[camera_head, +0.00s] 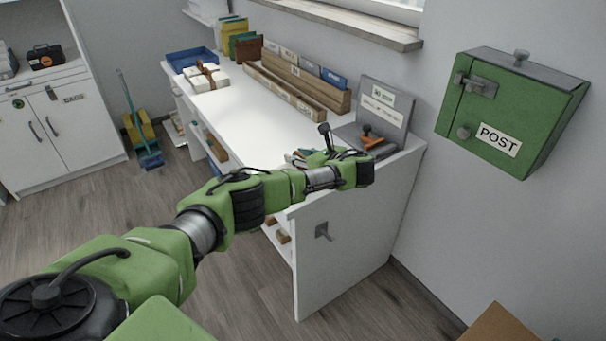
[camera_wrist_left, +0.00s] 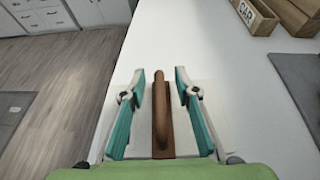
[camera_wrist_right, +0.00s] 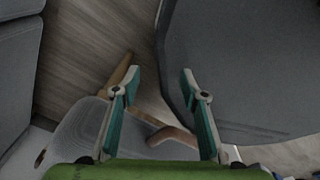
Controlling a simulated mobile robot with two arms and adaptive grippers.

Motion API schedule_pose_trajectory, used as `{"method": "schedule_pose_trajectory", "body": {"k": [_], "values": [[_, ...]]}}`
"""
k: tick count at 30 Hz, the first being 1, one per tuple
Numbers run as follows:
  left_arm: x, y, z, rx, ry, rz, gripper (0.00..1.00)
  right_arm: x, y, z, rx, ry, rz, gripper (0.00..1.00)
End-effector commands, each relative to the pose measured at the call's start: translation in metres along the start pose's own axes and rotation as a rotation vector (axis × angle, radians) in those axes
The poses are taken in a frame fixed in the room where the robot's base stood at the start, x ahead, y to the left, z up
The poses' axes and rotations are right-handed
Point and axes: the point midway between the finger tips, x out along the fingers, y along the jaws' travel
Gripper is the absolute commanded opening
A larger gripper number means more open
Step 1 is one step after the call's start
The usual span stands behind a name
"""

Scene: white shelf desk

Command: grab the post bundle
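My left gripper (camera_head: 302,156) is over the near end of the white desk. In the left wrist view its teal fingers (camera_wrist_left: 160,78) are open on either side of an upright brown handle (camera_wrist_left: 161,110) on a flat white slab (camera_wrist_left: 220,121), with gaps showing. This may be a post bundle; the hand and arm mostly hide it in the head view. A white bundle with brown straps (camera_head: 207,79) lies at the desk's far end. My right gripper (camera_wrist_right: 160,82) is open and empty, outside the head view.
The desk (camera_head: 236,118) has wooden sorting racks (camera_head: 298,88) along the wall, a blue tray (camera_head: 190,59) at the far end, and a grey case (camera_head: 384,103) with a brown-handled stamp (camera_head: 371,139) nearby. A green POST box (camera_head: 510,110) hangs at right. The desk middle is clear.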

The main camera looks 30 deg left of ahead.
Motion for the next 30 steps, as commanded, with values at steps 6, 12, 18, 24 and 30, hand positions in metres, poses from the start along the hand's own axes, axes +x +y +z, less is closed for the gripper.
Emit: {"method": "schedule_pose_trajectory", "body": {"k": [6, 12, 18, 24, 30], "values": [[0.022, 0.000, -0.001, -0.001, 0.000, 0.001, 0.29, 0.003, -0.001, 0.000, -0.001, 0.001, -0.001, 0.40], [0.024, 0.000, -0.001, -0.001, 0.001, -0.001, 0.29, 0.003, -0.001, -0.001, -0.003, 0.001, -0.002, 0.40], [0.023, 0.000, -0.001, -0.001, 0.001, -0.001, 0.00, 0.003, -0.003, -0.001, -0.003, 0.002, -0.003, 0.40], [0.023, -0.001, 0.001, -0.003, -0.001, -0.001, 0.00, 0.003, -0.005, -0.001, -0.002, 0.002, -0.006, 0.40], [0.022, -0.001, 0.004, -0.003, -0.001, -0.001, 0.00, 0.002, -0.005, -0.002, -0.001, 0.002, -0.006, 0.40]]}}
